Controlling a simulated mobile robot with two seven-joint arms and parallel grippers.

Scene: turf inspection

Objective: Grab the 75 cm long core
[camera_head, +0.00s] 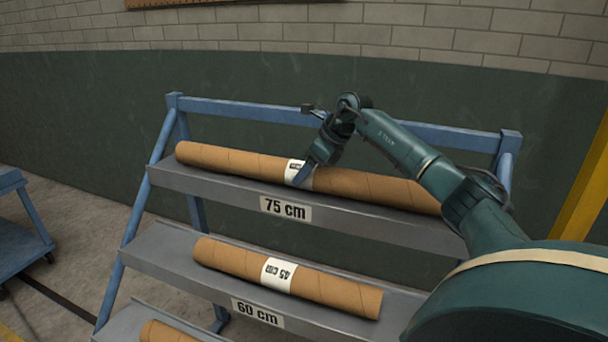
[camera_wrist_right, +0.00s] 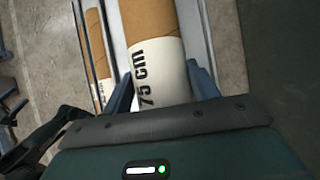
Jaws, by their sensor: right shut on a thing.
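The 75 cm core (camera_head: 235,160) is a long brown cardboard tube with a white label, lying on the top shelf (camera_head: 345,217) marked "75 cm". My right gripper (camera_head: 303,176) reaches it from above and is shut around its middle at the label. In the right wrist view the core (camera_wrist_right: 150,22) lies between the two blue fingers (camera_wrist_right: 160,92), and its label reads "75 cm". My arm hides part of the core's right side. My left gripper is not in view.
A shorter core labelled "45 cm" (camera_head: 325,285) lies on the shelf marked "60 cm" (camera_head: 165,250). Another core (camera_head: 165,332) shows on a lower shelf. The blue rack frame (camera_head: 240,110) rises behind the top shelf. A blue cart (camera_head: 22,235) stands at left.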

